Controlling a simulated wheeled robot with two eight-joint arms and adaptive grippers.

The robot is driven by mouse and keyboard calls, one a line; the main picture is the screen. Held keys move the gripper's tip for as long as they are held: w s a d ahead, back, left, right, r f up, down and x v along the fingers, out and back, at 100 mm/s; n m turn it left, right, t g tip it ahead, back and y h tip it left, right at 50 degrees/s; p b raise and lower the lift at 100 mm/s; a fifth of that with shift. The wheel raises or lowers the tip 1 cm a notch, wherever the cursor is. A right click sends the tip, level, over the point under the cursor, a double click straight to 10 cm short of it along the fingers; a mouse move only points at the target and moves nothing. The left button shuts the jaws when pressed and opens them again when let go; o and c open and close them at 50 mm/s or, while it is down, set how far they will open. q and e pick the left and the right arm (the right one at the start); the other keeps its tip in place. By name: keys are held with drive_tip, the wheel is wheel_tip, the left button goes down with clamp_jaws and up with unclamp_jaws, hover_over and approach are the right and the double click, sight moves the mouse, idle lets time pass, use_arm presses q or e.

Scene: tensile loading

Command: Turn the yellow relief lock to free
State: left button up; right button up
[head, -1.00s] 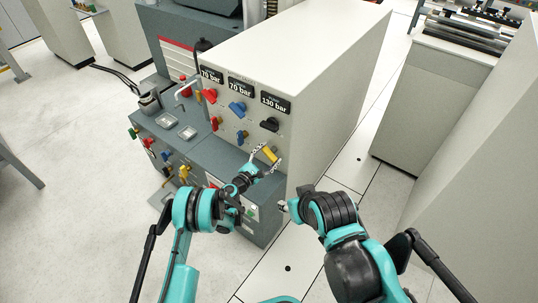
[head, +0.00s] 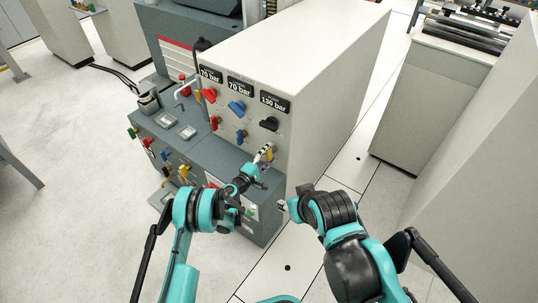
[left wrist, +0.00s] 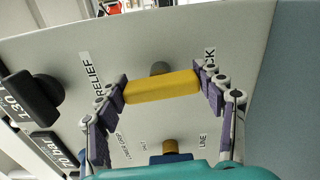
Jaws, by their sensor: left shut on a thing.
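The yellow relief lock handle (left wrist: 162,87) spans between the two fingers of my left gripper (left wrist: 162,90) in the left wrist view, one pad against each end. In the head view my left gripper (head: 263,157) is shut on the handle (head: 269,153), low on the right side of the panel front, and hides part of it. The word RELIEF and a partly covered label ending in K show beside the handle. My right gripper (head: 284,206) is low by the cabinet's front corner, mostly hidden by its arm, with its fingers unclear.
A black knob (head: 269,124) sits above the lock; it also shows in the left wrist view (left wrist: 36,97). Red (head: 208,95) and blue (head: 237,108) knobs are to the left. A blue part (left wrist: 170,158) lies below the lock in the left wrist view.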

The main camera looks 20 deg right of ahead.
use_arm(q)
drive_tip(key=shift+m, duration=0.6)
drive_tip(key=o, duration=1.2)
drive_tip(key=shift+c, duration=0.2)
drive_tip(key=shift+n, duration=0.3)
